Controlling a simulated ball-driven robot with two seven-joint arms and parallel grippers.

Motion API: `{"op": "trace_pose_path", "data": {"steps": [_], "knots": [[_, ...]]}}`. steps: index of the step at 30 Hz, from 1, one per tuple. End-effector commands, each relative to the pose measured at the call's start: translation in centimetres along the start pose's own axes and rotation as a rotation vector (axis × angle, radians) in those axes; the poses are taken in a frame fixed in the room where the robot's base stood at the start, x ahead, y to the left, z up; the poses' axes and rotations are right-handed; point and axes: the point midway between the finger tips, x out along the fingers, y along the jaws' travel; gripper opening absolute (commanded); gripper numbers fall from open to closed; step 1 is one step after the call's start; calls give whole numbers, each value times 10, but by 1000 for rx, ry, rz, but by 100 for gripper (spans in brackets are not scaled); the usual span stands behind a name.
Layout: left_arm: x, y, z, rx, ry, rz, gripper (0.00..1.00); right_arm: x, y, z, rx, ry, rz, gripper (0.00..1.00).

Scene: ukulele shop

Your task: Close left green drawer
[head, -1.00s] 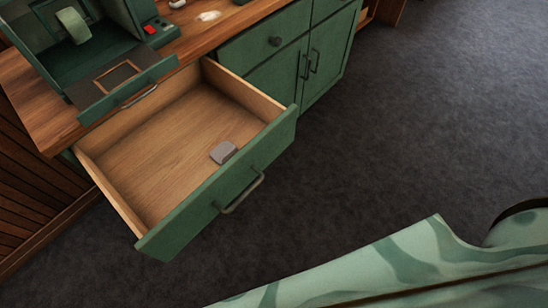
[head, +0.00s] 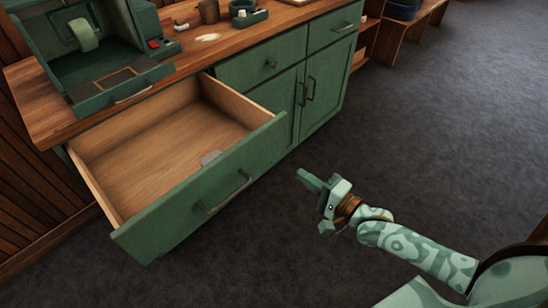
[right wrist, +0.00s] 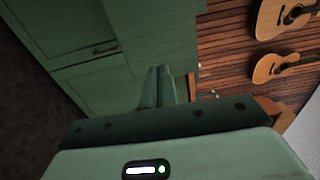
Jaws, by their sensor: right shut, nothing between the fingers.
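The left green drawer (head: 190,205) is pulled far out of the green cabinet in the head view. A dark bar handle (head: 226,192) is on the drawer front. My right gripper (head: 303,176) is shut and empty, in front of the cabinet and to the right of the drawer, apart from it. In the right wrist view its fingers (right wrist: 158,88) lie together before green cabinet surfaces. My left gripper is in neither view.
Shut cabinet doors (head: 316,95) and another shut drawer (head: 335,27) are to the right. Open dark carpet (head: 430,110) lies in front. Guitars (right wrist: 283,18) hang on a wall.

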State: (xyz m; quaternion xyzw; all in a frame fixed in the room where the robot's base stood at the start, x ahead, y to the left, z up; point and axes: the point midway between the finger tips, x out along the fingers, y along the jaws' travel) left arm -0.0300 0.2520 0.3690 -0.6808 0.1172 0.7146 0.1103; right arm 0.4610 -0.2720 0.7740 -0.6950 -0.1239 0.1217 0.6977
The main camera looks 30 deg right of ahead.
Motion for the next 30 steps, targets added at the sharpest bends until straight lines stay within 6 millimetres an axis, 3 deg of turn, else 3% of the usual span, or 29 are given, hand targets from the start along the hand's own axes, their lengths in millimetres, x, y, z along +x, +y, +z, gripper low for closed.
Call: {"op": "trace_pose_path", "data": {"steps": [3, 9, 15, 30], "knots": [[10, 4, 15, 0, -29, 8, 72, 27, 5, 0, 0, 1, 0, 0], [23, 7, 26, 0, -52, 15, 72, 69, 5, 0, -3, 1, 2, 0], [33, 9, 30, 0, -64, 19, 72, 96, 5, 0, -2, 0, 3, 0], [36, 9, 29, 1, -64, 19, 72, 107, 1, 0, -4, 1, 3, 0]]}}
